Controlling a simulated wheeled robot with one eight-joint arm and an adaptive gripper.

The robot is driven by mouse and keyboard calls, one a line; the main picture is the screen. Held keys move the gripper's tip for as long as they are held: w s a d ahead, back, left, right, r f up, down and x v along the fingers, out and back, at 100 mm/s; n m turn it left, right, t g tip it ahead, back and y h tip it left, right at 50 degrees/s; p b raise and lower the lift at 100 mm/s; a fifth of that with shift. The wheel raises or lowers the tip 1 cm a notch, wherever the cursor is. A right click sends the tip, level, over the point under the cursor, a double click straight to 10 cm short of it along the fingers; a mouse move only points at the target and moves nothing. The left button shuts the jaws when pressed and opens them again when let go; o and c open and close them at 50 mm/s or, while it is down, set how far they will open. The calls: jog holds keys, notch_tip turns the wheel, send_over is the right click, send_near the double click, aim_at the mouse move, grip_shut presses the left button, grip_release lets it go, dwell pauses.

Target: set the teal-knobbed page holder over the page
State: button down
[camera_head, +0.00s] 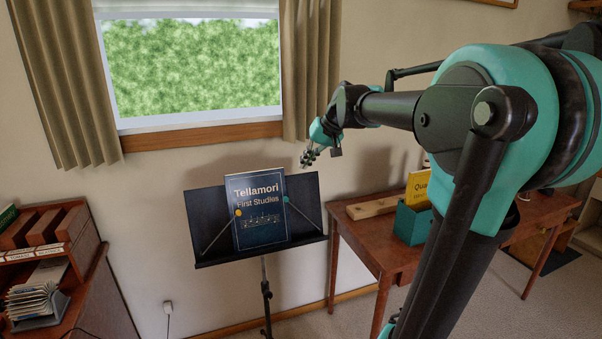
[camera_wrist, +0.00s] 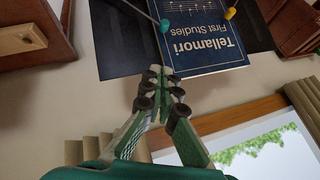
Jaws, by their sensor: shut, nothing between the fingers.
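A dark blue book titled "Tellamori First Studies" (camera_head: 258,222) stands on the black music stand (camera_head: 205,222). It also shows upside down in the wrist view (camera_wrist: 205,50). The teal knob (camera_head: 286,199) sits at the tip of a thin rod, at the book's right edge; the rod slants down to the stand's right side. In the wrist view the teal knob (camera_wrist: 164,26) overlaps the cover's edge. The yellow knob (camera_head: 238,212) lies at the book's left edge. My gripper (camera_head: 306,160) is shut and empty, above and right of the book's top.
A wooden table (camera_head: 375,245) with a teal box (camera_head: 411,225) stands right of the stand. A wooden shelf (camera_head: 95,300) is at the left. A window (camera_head: 195,65) with curtains is behind. The space before the stand looks free.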

jog(key=w+a+f, duration=0.2)
jog(key=a+f, duration=0.2)
jog(key=f, duration=0.6)
jog(key=shift+a+f, duration=0.3)
jog(key=shift+w, duration=0.1)
jog(key=shift+s+a+f, duration=0.35)
jog(key=shift+a+f, duration=0.15)
jog(key=shift+a, duration=0.1)
jog(key=shift+s+a+f, duration=0.3)
jog(key=shift+a+f, duration=0.15)
jog(key=shift+a, duration=0.15)
